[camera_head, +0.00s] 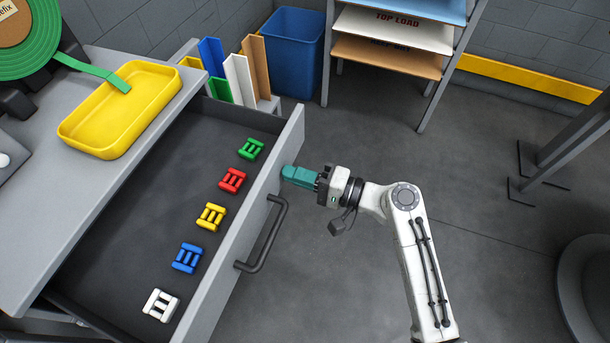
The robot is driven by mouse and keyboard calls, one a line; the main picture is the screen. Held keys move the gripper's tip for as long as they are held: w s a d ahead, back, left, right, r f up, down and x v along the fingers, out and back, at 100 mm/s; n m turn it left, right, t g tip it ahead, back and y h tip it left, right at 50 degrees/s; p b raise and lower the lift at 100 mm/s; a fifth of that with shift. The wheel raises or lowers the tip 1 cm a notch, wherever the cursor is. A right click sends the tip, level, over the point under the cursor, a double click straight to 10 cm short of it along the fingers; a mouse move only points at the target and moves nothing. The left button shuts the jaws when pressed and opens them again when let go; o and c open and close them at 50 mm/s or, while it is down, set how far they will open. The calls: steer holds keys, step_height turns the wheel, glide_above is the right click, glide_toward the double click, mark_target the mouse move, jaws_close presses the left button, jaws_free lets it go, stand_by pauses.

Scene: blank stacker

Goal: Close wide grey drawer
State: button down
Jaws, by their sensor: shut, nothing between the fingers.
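The wide grey drawer (283,163) is pulled well out from under the grey bench top. Its dark floor holds a row of small coloured pieces: green (251,149), red (232,180), yellow (211,216), blue (187,258) and white (160,305). A dark bar handle (268,240) is on the drawer's front panel. My gripper (286,174) has teal fingers, which are shut and empty. The fingertips are at the outer face of the front panel, above and right of the handle in the picture. I cannot tell whether they touch the panel.
A yellow tray (120,110) and a green roll (25,40) are on the bench top (40,230). Coloured angled profiles (240,80) and a blue bin (292,50) stand behind the drawer. A shelf rack (390,55) stands at the back.

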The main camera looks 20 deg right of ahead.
mark_target(202, 153)
stand_by(0.3)
steer(key=b+x, duration=0.4)
steer(key=x, duration=1.8)
steer(key=shift+w+a+b, duration=0.25)
steer(key=shift+a+b, duration=0.05)
steer(key=shift+w+a, duration=0.35)
steer(key=shift+r, duration=0.15)
steer(key=shift+w+a+r, duration=0.1)
